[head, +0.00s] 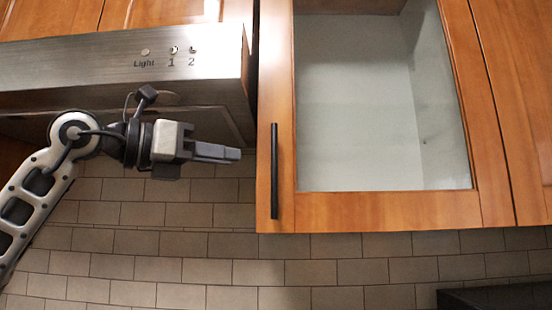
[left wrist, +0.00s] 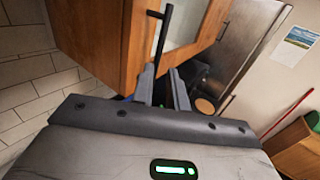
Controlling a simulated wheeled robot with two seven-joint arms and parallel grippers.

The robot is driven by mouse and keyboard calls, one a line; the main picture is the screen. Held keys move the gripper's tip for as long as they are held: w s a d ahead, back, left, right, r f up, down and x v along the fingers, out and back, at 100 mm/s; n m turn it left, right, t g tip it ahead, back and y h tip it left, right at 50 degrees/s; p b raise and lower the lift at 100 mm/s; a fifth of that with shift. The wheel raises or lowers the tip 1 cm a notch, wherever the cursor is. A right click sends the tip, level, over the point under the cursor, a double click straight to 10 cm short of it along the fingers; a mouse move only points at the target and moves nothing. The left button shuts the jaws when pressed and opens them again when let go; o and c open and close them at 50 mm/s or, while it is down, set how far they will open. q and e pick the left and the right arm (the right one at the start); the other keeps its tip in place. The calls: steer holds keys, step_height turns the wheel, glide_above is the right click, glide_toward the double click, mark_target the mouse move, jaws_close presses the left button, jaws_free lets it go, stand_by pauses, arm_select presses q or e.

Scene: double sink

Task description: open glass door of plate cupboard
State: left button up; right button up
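The cupboard's glass door (head: 380,212) has an orange-brown wooden frame around a clear pane and looks shut. Its black vertical bar handle (head: 274,170) is on the left side of the frame. The handle also shows in the left wrist view (left wrist: 162,32), ahead of the fingers. My left gripper (head: 236,154) is just left of the handle in the head view, pointing right toward it, apart from it. In the left wrist view, its two fingers (left wrist: 161,78) stand apart with nothing between them. My right gripper is not in view.
A steel range hood (head: 120,75) with a light switch label is above and behind the left arm. Tiled wall (head: 200,245) lies below the cupboards. More wooden cupboard doors (head: 520,100) adjoin on the right. A dark object (head: 495,297) is at the lower right.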

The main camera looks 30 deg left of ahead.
arm_select(q)
steer(key=p, duration=0.3)
glide_above(274, 205)
steer(key=shift+w+a, duration=0.1)
steer(key=shift+w, duration=0.2)
steer(key=shift+b, duration=0.3)
jaws_close()
